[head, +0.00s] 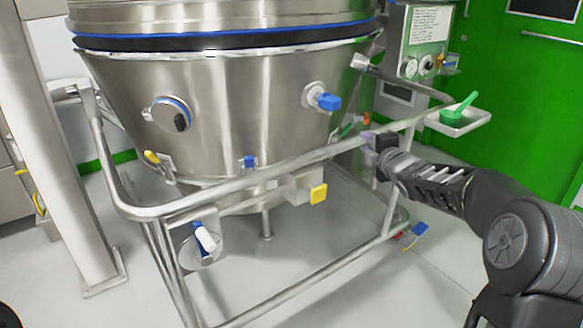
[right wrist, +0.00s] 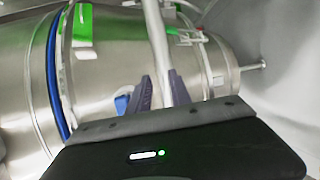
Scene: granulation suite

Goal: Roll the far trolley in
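A steel trolley (head: 225,186) with a tubular frame carries a large conical steel bowl (head: 235,100). A blue seal runs around the bowl's upper rim. My right gripper (head: 370,142) is at the right part of the trolley's upper rail. In the right wrist view the rail (right wrist: 155,30) runs between the two fingers of the right gripper (right wrist: 162,92), which sit close against both sides of it. The bowl's wall (right wrist: 100,70) fills much of that view behind. The trolley's casters are partly hidden. My left gripper is not in view.
A steel post (head: 65,150) stands at the left. A control panel with gauges (head: 425,45) is behind the bowl at right. A green door (head: 530,90) is behind.

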